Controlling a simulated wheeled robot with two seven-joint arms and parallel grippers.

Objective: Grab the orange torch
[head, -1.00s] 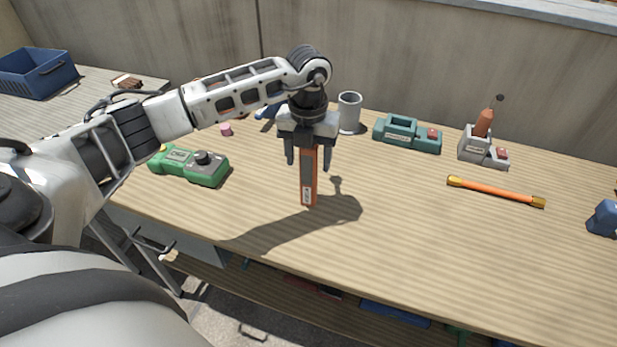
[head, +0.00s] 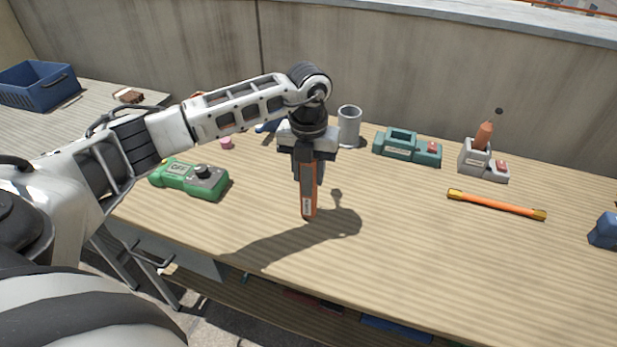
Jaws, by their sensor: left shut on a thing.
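The orange torch (head: 309,203) stands upright on the wooden workbench, with a dark grey face and a small white label near its base. My left gripper (head: 308,170) comes down over it from above and is shut on its upper part. The fingers and wrist hide the top of the torch. My right gripper is not in the head view.
A green meter (head: 189,179) lies left of the torch. A grey cup (head: 349,126), a teal holder (head: 407,147) and a grey stand with an orange-brown tool (head: 482,157) line the back. An orange rod (head: 496,204) lies right. A blue crate (head: 38,86) sits far left. Bench front is clear.

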